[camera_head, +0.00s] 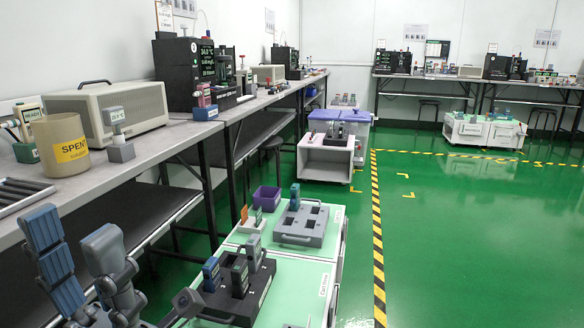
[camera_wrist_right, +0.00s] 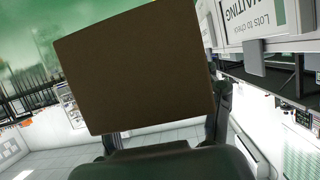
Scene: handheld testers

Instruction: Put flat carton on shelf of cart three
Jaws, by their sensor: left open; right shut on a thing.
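A flat brown carton (camera_wrist_right: 140,70) fills the middle of the right wrist view. My right gripper (camera_wrist_right: 165,128) is shut on it, with a dark finger at each side of its lower edge. The carton and this gripper do not show in the head view. A cart labelled what reads as cart three (camera_head: 318,290), with a pale green top and white side, stands at the bottom middle of the head view. Its shelf is hidden from this angle. My left gripper (camera_head: 75,245) is open and empty at the lower left, beside the bench and left of the cart.
A long bench (camera_head: 150,150) runs along the left. A waiting sign (camera_wrist_right: 255,15) shows upside down.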

